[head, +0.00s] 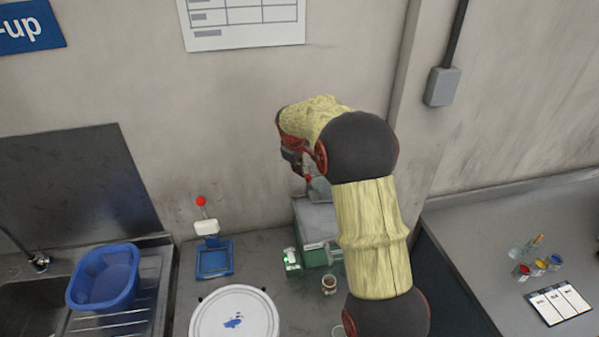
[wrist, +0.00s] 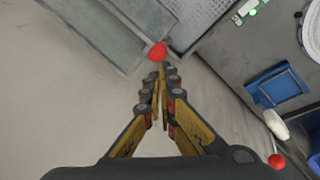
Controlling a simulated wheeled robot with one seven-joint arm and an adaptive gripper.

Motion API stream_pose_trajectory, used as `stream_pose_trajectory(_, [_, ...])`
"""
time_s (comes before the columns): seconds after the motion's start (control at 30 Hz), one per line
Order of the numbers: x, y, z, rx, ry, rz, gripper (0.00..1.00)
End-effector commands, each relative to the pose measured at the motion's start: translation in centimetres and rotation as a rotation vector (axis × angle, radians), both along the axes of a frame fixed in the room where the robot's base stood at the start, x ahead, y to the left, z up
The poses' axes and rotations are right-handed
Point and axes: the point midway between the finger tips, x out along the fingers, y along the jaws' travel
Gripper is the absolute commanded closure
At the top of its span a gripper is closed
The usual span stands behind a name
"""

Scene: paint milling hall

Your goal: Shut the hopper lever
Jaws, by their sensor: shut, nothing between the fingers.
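The mill with the hopper (head: 318,222) is a grey and green machine on the bench, partly hidden behind my arm in the head view. Its grey hopper (wrist: 95,35) fills the upper left of the wrist view. A red knob (wrist: 158,50), apparently the end of the hopper lever, shows just beyond my fingertips; it is also in the head view (head: 308,179). The lever's rod is not clearly visible. My gripper (wrist: 162,72) is shut and empty, its tips close to the knob. I cannot tell whether they touch it.
A blue device with another red knob (head: 201,201) stands left of the mill. A white round lid (head: 235,315), a small jar (head: 329,285) and a blue basin (head: 104,276) are nearby. The wall is close behind. Paint pots (head: 540,264) stand on the right bench.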

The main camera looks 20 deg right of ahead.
Motion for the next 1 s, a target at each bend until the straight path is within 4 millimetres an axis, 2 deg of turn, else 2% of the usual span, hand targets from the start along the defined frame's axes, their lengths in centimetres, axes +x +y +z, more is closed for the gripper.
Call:
stream_pose_trajectory(0.47, [-0.8, 0.2, -0.4, -0.012, -0.06, 0.0, 1.0])
stream_pose_trajectory(1.0, [-3.4, 0.7, -1.5, -0.048, -0.235, 0.001, 1.0])
